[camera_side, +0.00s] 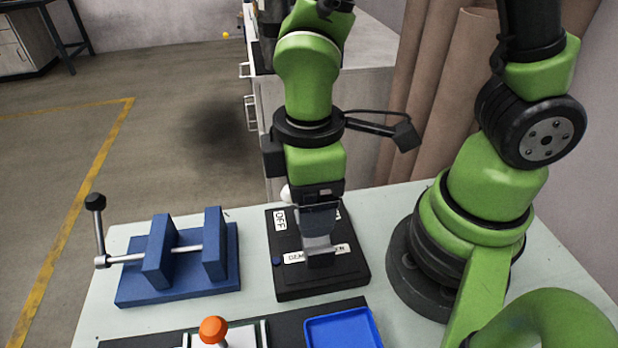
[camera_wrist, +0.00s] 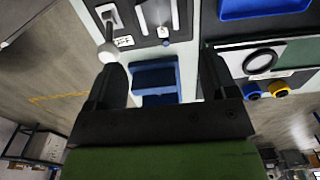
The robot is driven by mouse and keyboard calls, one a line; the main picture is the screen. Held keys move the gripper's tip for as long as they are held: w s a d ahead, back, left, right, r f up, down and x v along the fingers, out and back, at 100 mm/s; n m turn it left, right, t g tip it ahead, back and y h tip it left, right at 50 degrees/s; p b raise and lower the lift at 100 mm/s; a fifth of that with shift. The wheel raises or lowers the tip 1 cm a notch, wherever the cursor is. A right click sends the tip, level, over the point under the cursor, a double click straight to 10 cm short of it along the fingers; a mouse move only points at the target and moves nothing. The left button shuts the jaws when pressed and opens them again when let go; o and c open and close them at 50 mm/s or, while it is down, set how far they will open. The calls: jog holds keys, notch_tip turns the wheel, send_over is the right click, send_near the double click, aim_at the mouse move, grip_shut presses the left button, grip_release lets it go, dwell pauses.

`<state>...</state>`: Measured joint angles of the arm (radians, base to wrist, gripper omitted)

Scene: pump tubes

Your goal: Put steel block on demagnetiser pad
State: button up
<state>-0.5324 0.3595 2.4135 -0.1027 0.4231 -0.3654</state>
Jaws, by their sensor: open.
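The demagnetiser pad (camera_side: 352,276) is a black plate with white labels, one reading OFF, and it also shows at the top of the wrist view (camera_wrist: 187,25). A small grey shape that looks like the steel block (camera_side: 317,242) shows at the middle of the pad, partly hidden by my gripper. A pale grey piece, perhaps the same block (camera_wrist: 158,12), shows on the pad in the wrist view. My gripper (camera_side: 320,259) is low over the pad, pointing down. In the wrist view its jaws (camera_wrist: 162,64) are apart, with nothing held between them. I cannot tell whether a finger touches the block.
A blue vise (camera_side: 160,262) with a lever stands left of the pad. A blue tray (camera_side: 343,331) and an orange knob (camera_side: 213,329) are at the front. A white ball knob (camera_wrist: 108,52) sits by the pad. My arm's base is close on the right.

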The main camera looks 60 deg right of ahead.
jog(key=s+d+r+m+t+y, duration=0.1)
jog(key=s+d+r+m+t, duration=0.1)
jog(key=r+m, duration=0.4)
jog(key=s+d+r+m+t+y, duration=0.1)
jog(key=d+r+m+t, duration=0.4)
jog(key=r, duration=0.6)
jog(key=shift+s+d+r+m, duration=0.2)
jog(key=shift+s+d+m, duration=0.25)
jog(key=shift+m, duration=0.65)
jog(key=shift+w, duration=0.1)
